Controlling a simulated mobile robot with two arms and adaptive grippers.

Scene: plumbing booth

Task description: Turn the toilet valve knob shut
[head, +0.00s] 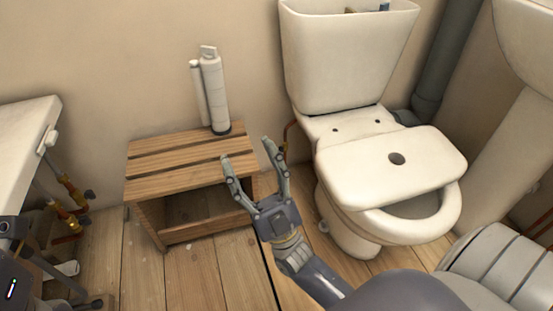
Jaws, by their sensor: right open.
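The toilet (350,60) stands right of centre with its lid (420,165) down on the seat at an angle. A thin copper pipe (287,130) shows at the wall, left of the bowl. I cannot make out the valve knob; the fingers of my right gripper may hide it. My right gripper (246,160) is open and empty, its fingers pointing up toward the wall between the wooden stool and the toilet. Dark parts at the lower left edge may belong to my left gripper (80,285), but they are cut off and unclear.
A slatted wooden stool (150,185) stands left of my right gripper, with a white and grey cylinder tool (213,90) on it. A white basin (25,140) with brass pipe fittings (70,195) is at the left. A grey drain pipe (445,60) rises behind the toilet.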

